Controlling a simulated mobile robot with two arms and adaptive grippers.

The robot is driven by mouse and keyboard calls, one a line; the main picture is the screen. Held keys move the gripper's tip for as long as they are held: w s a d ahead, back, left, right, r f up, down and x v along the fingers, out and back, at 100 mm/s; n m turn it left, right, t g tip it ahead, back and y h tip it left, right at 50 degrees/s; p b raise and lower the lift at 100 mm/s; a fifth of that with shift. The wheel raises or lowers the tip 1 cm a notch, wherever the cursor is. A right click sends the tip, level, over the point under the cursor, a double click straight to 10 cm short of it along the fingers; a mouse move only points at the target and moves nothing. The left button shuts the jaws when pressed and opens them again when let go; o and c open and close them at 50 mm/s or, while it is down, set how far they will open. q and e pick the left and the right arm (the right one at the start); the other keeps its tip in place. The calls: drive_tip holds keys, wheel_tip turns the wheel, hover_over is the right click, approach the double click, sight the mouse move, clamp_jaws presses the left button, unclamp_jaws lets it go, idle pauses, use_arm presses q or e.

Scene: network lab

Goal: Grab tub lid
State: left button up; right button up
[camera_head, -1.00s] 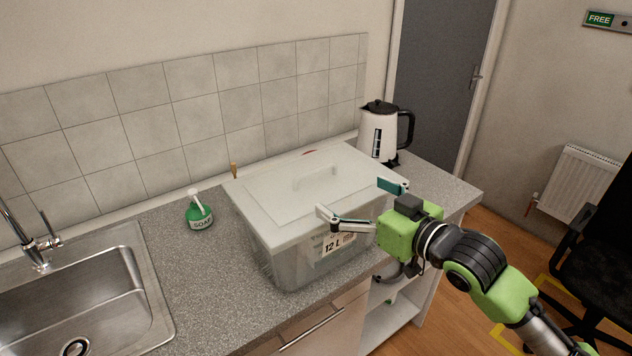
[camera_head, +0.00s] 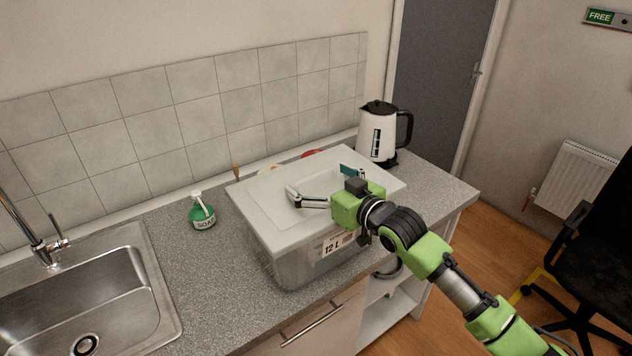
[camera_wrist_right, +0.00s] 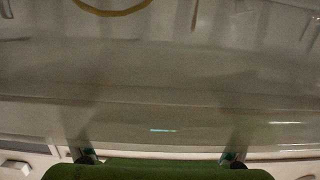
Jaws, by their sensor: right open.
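The tub lid (camera_head: 270,208) is a flat, pale, translucent cover lying on the clear 12 L tub (camera_head: 300,268) on the counter. My right gripper (camera_head: 322,186) is open, with its two fingers spread above the right-middle part of the lid. In the right wrist view the fingertips (camera_wrist_right: 158,156) show wide apart at the bottom edge, with a blurred translucent surface filling most of the picture. I cannot tell whether the fingers touch the lid. My left gripper is not in view.
A white kettle (camera_head: 378,135) with a black handle stands behind the tub to the right. A green soap bottle (camera_head: 202,212) stands to its left, beside the steel sink (camera_head: 100,300). A tiled wall (camera_head: 180,120) closes off the back. Bare counter (camera_head: 215,280) lies between sink and tub.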

drive_tip(key=shift+w+a+f, duration=0.1)
drive_tip(key=shift+w+a, duration=0.2)
drive_tip(key=shift+w, duration=0.05)
drive_tip(key=c, duration=1.2)
drive_tip(key=shift+c, duration=0.2)
